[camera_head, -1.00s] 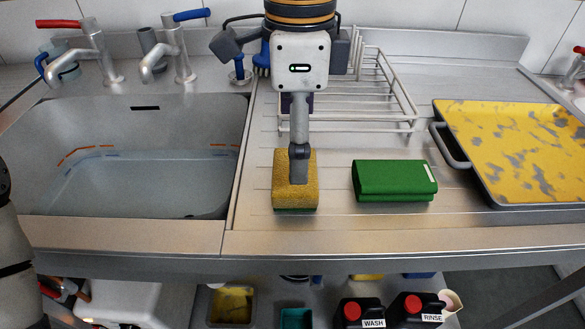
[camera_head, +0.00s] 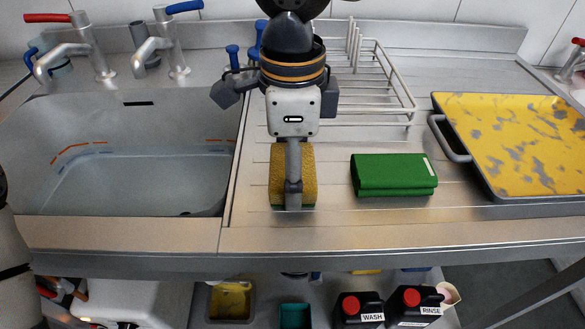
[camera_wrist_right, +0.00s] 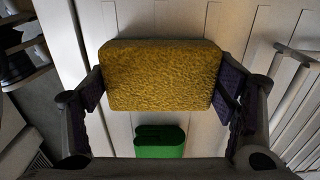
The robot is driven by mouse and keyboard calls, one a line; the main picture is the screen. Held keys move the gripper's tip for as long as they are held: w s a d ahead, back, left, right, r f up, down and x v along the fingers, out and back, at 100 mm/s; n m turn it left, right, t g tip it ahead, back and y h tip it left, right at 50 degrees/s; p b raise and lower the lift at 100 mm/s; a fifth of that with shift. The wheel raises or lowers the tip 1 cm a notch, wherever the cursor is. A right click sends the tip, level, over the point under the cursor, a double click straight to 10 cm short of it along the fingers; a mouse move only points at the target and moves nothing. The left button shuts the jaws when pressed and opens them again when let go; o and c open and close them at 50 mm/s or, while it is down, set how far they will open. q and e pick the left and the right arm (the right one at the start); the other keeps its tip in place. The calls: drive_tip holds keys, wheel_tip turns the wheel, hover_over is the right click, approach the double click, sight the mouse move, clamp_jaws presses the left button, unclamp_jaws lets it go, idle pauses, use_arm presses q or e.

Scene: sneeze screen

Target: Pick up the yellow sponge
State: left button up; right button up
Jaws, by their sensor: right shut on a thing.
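The yellow sponge (camera_head: 309,176) is upright over the ribbed draining board, just right of the sink; a thin green layer shows along its lower edge. My right gripper (camera_head: 293,190) reaches over it from behind and is shut on it. In the right wrist view the sponge (camera_wrist_right: 160,78) fills the middle, with a dark finger pad against each end. I cannot tell whether its underside touches the board. My left gripper is out of view; only part of my left arm shows at the left edge.
A green folded cloth or pad (camera_head: 393,175) lies right of the sponge. A yellow-stained tray (camera_head: 519,140) with a handle lies farther right. A wire rack (camera_head: 385,100) stands behind. The empty sink (camera_head: 130,150) is on the left. Bottles and bins sit below the counter.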

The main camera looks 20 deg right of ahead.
wheel_tip(320, 180, up, 3)
drive_tip(key=shift+r, duration=0.1)
drive_tip(key=s+r, duration=0.1)
drive_tip(key=r, duration=0.1)
drive_tip(key=s+r+p, duration=0.1)
drive_tip(key=s+r, duration=0.1)
drive_tip(key=shift+s+a+r, duration=0.15)
drive_tip(key=shift+r, duration=0.05)
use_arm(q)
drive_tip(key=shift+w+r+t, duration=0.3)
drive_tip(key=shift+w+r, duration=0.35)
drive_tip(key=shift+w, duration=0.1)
use_arm(e)
drive_tip(key=s+a+r, duration=0.1)
drive_tip(key=s+r, duration=0.4)
drive_tip(key=s, duration=0.5)
drive_tip(key=shift+s+r, duration=0.2)
drive_tip(key=shift+s, duration=0.15)
drive_tip(key=shift+w+a, duration=0.1)
drive_tip(key=shift+w, duration=0.05)
